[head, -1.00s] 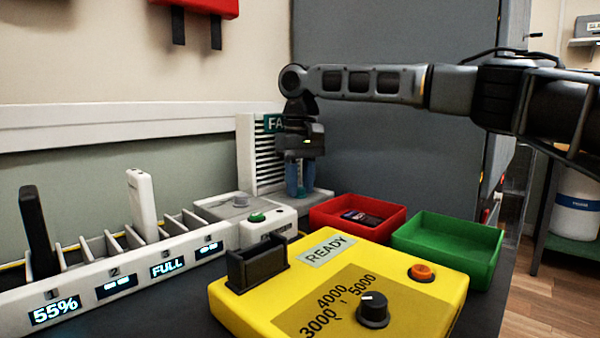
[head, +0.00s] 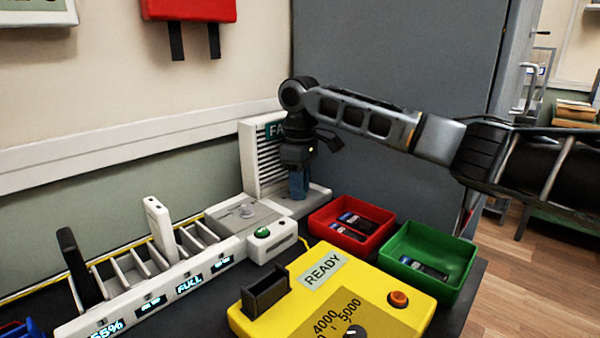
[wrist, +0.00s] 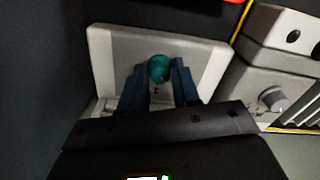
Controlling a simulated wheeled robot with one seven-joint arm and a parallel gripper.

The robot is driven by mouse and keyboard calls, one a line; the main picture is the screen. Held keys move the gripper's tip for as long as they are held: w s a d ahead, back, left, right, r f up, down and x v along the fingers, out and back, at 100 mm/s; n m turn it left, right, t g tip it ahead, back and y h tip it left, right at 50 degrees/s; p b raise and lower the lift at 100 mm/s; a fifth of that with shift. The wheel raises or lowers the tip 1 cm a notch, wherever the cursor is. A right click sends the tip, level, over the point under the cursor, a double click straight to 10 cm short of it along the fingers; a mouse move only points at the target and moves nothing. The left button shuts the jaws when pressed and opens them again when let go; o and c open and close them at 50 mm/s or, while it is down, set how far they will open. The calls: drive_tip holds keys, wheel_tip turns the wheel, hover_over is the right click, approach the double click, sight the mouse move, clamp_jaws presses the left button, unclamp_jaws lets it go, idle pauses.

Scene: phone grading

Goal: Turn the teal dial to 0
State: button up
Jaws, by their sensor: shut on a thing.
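The teal dial (wrist: 159,68) sits on the pale base of the fan unit in the wrist view, between my gripper's two blue fingers. My gripper (wrist: 160,77) is shut on it. In the head view my gripper (head: 299,186) points down at the base of the white louvred fan unit (head: 252,170), whose teal label is partly covered by my arm. The fingers hide the dial there. A small dark mark shows on the base by the dial in the wrist view, too blurred to read. The dial's setting cannot be told.
A grey knob (head: 247,211) and green button (head: 262,232) are on the neighbouring unit. A red tray (head: 385,239) and green tray (head: 462,292) hold dark phones. A yellow READY box (head: 300,309) is in front, a white charging rack (head: 150,309) left, a grey panel (head: 400,60) behind.

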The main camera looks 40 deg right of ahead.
drive_tip(key=shift+f+n+p, duration=0.15)
drive_tip(key=shift+n+p, duration=0.2)
drive_tip(key=shift+n, duration=0.05)
drive_tip(key=o, duration=1)
drive_tip(key=shift+o, duration=0.2)
drive_tip(key=shift+r+p, duration=0.5)
drive_tip(key=shift+r, duration=3.45)
